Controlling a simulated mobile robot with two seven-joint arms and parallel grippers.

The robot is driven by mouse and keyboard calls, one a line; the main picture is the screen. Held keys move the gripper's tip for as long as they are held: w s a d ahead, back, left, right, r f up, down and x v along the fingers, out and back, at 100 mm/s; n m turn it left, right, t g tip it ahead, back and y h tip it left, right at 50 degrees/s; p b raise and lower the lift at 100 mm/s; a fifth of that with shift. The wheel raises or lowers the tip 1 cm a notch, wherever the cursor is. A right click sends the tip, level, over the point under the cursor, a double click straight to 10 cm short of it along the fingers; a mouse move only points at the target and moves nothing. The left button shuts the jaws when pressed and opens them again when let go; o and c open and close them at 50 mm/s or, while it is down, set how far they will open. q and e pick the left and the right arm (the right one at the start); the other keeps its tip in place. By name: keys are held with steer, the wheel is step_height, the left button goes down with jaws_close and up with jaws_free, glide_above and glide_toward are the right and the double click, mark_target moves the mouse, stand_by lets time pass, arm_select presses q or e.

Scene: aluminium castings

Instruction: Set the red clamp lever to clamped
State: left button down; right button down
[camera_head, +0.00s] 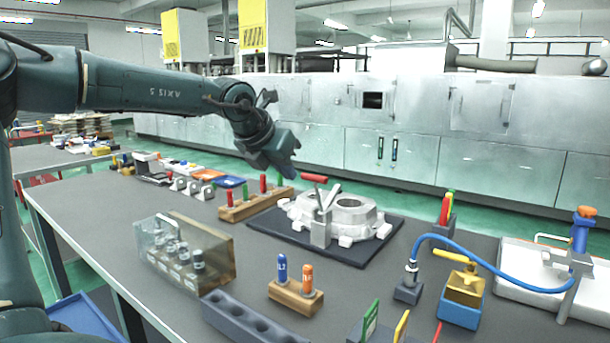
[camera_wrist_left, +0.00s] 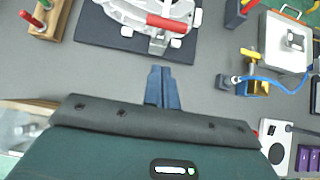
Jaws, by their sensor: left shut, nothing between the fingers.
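The red clamp lever (camera_head: 314,178) has a red grip at the top of a grey toggle clamp (camera_head: 320,228). The clamp stands at the front of a pale aluminium casting (camera_head: 350,212) on a dark plate (camera_head: 268,223). The red grip also shows in the left wrist view (camera_wrist_left: 167,23), lying nearly level across the clamp. My left gripper (camera_head: 291,172) is shut and empty, just left of the red grip in the head view. In the left wrist view its blue fingertips (camera_wrist_left: 160,72) point toward the clamp, with a gap between. My right gripper is out of view.
A wooden block with red and green pegs (camera_head: 240,209) stands left of the plate. A clear box of cylinders (camera_head: 158,240) and a block with blue and orange pegs (camera_head: 297,297) are nearer. A blue hose (camera_head: 480,272) curves at right.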

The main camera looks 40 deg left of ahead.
arm_select(q)
steer(key=w+f+p, duration=0.1)
steer(key=w+f, duration=0.1)
steer(key=w, duration=0.4)
steer(key=shift+w+a+f, duration=0.2)
steer(key=shift+a+f, duration=0.1)
steer(key=shift+a, duration=0.05)
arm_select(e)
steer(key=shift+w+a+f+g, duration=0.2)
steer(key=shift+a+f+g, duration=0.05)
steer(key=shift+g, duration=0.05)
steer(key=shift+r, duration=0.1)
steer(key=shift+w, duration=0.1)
